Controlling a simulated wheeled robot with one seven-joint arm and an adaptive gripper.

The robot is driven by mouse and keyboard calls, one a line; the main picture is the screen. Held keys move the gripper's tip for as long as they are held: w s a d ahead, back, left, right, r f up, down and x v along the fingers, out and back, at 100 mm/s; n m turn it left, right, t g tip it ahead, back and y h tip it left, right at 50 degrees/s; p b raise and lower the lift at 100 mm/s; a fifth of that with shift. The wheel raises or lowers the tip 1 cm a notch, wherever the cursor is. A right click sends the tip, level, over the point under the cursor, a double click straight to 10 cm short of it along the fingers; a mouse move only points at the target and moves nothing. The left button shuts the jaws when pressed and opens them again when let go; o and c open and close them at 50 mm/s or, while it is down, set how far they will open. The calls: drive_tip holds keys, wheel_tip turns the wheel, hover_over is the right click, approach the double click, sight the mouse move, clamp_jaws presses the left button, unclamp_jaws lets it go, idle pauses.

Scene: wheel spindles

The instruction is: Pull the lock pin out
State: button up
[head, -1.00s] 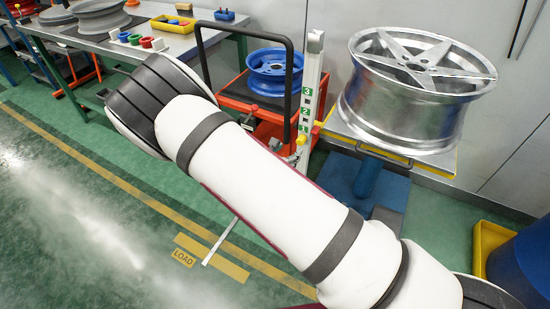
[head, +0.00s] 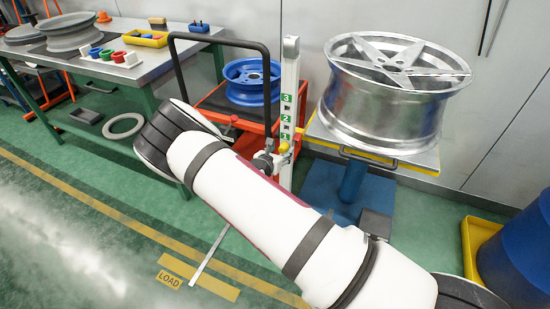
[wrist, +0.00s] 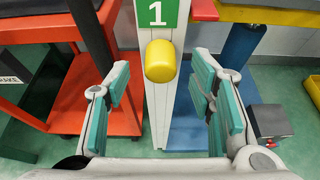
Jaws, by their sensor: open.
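The lock pin has a yellow rounded knob (wrist: 160,61) on the front of a white post, just below a green label with the number 1. In the head view the knob (head: 284,147) shows low on the numbered post (head: 290,75). My gripper (wrist: 160,78) is open, with one teal-padded finger left of the knob and one right of it. Clear gaps show on both sides, and neither finger appears to touch it. In the head view my arm hides part of the gripper.
A red cart (head: 215,107) with a blue wheel (head: 250,82) stands left of the post. A silver wheel (head: 385,105) rests on a stand to the right. A grey workbench (head: 160,60) is at the left. A dark grey block (wrist: 270,122) sits near my right finger.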

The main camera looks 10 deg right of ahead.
drive_tip(key=shift+w+d+f, duration=0.25)
drive_tip(key=shift+w+d, duration=0.15)
drive_tip(key=shift+w, duration=0.05)
clamp_jaws()
drive_tip(key=s+a+p, duration=0.4)
drive_tip(key=s+a, duration=0.2)
drive_tip(key=s, duration=0.2)
drive_tip(key=shift+s, duration=0.25)
idle(1.4)
drive_tip(key=shift+a, duration=0.1)
